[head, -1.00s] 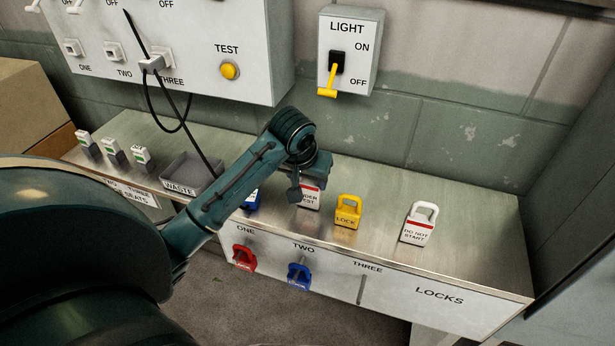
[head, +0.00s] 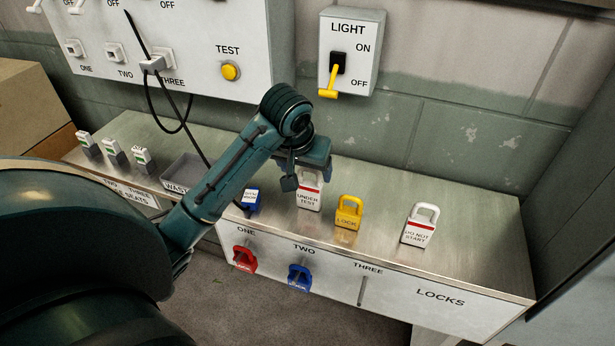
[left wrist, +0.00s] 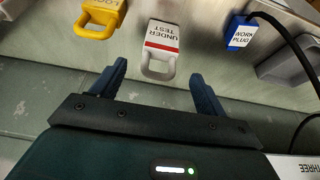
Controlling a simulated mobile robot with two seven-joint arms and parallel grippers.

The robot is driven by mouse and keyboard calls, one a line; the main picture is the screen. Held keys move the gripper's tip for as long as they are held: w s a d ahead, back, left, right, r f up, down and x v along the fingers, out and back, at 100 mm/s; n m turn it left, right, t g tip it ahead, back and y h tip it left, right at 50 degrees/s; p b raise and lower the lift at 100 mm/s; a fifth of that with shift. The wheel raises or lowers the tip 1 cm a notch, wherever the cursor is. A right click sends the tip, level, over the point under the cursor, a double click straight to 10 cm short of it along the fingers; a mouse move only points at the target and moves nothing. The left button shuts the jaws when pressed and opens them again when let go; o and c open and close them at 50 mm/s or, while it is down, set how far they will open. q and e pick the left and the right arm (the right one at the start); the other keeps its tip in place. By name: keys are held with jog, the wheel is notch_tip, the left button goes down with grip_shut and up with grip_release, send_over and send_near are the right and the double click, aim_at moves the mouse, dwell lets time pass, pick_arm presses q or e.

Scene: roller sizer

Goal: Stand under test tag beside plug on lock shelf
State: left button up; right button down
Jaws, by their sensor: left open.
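The white under test tag (head: 309,197), with a red band and a loop on top, stands upright on the lock shelf (head: 467,222). It also shows in the left wrist view (left wrist: 161,42). The blue work plug (head: 252,201) is on the shelf just left of it, apart from it; it shows too in the left wrist view (left wrist: 241,33). My left gripper (head: 307,174) is open and empty above and behind the tag. In the left wrist view its fingers (left wrist: 158,75) are on either side of the loop's end, clear of it. My right gripper is not in view.
A yellow lock (head: 347,215) and a white do not start tag (head: 419,226) stand to the right. Red (head: 243,259) and blue (head: 299,276) locks hang on the front panel. A waste tray (head: 182,172) is left. The right shelf end is clear.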

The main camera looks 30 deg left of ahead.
pick_arm(q)
jog(key=v, duration=0.6)
jog(key=shift+r, duration=0.3)
jog(key=shift+s+d, duration=0.1)
jog(key=shift+s, duration=0.05)
jog(key=s+d+f+m+h, duration=0.1)
jog(key=s+d+f+m, duration=0.1)
jog(key=s+d+f, duration=0.3)
jog(key=s+d+f+m+h, duration=0.1)
jog(key=s+d+f, duration=0.15)
jog(key=f, duration=0.45)
jog(key=s+f+m, duration=0.2)
jog(key=s+f, duration=0.4)
jog(key=s, duration=0.7)
jog(key=w+d+f+t+h, duration=0.1)
jog(key=w+d+f+t, duration=0.1)
jog(key=f, duration=0.3)
jog(key=w+d+f+t, duration=0.3)
jog(key=d+f, duration=0.1)
jog(key=f, duration=0.1)
jog(key=shift+f+m+h, duration=0.3)
jog(key=shift+f+h, duration=0.1)
